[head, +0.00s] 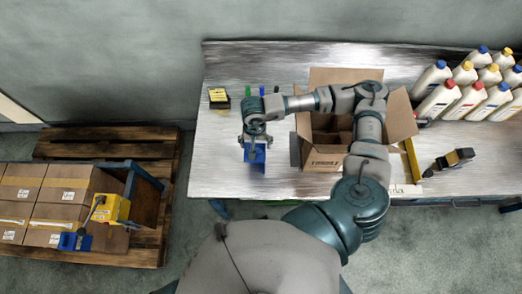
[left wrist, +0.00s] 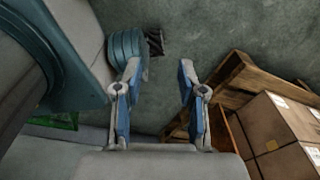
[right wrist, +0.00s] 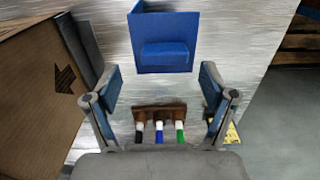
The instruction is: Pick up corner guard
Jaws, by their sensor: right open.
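The blue corner guard (head: 255,157) lies on the metal table, left of the open cardboard box. In the right wrist view the blue guard (right wrist: 165,42) shows a flat face with a raised block, just beyond my fingertips. My right gripper (head: 256,140) is over the guard, pointing down. In the right wrist view its fingers (right wrist: 160,84) are wide apart with nothing between the tips. My left gripper (left wrist: 158,72) is open and empty above the floor near the pallet. I cannot make it out in the head view.
The open cardboard box (head: 325,160) stands close beside my right gripper. A marker holder (right wrist: 160,112) and a yellow-black item (head: 219,98) are behind it. Several bottles (head: 470,95) stand far right. A black-yellow tool (head: 450,160) lies near the front. Cartons (head: 45,205) sit on a pallet (head: 110,145).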

